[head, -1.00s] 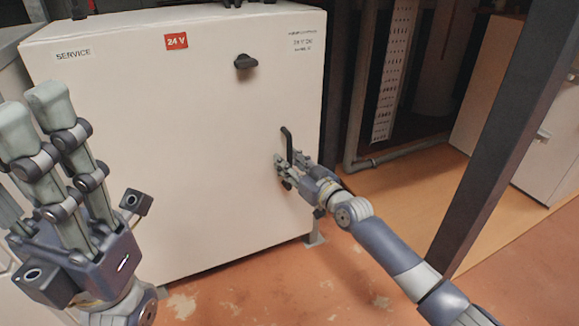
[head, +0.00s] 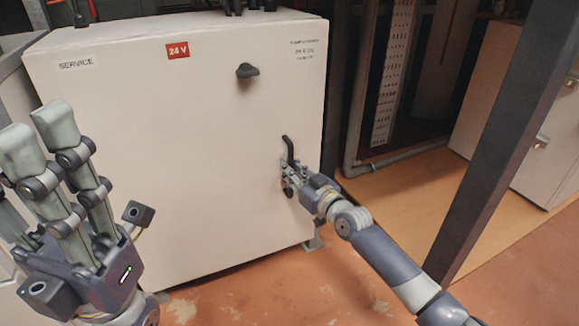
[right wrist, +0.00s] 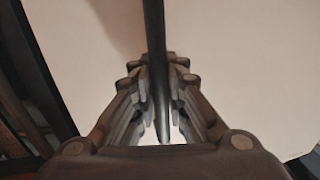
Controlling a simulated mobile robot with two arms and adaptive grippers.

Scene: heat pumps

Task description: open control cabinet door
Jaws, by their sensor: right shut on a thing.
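The control cabinet (head: 170,150) is a large white box with a SERVICE label and a red 24 V label. Its front door looks closed. A black bar handle (head: 290,148) stands upright near the door's right edge. My right gripper (head: 287,178) is at the lower part of this handle and shut on it. In the right wrist view the dark handle (right wrist: 156,50) runs down between the fingers (right wrist: 160,110). A black knob (head: 247,70) sits higher on the door. My left gripper (head: 45,140) is raised at the left, fingers spread apart and empty.
A dark post (head: 500,140) stands to the right of my right arm. Pipes (head: 395,158) and a second pale cabinet (head: 555,150) are behind it. The reddish floor (head: 330,280) in front of the cabinet is clear.

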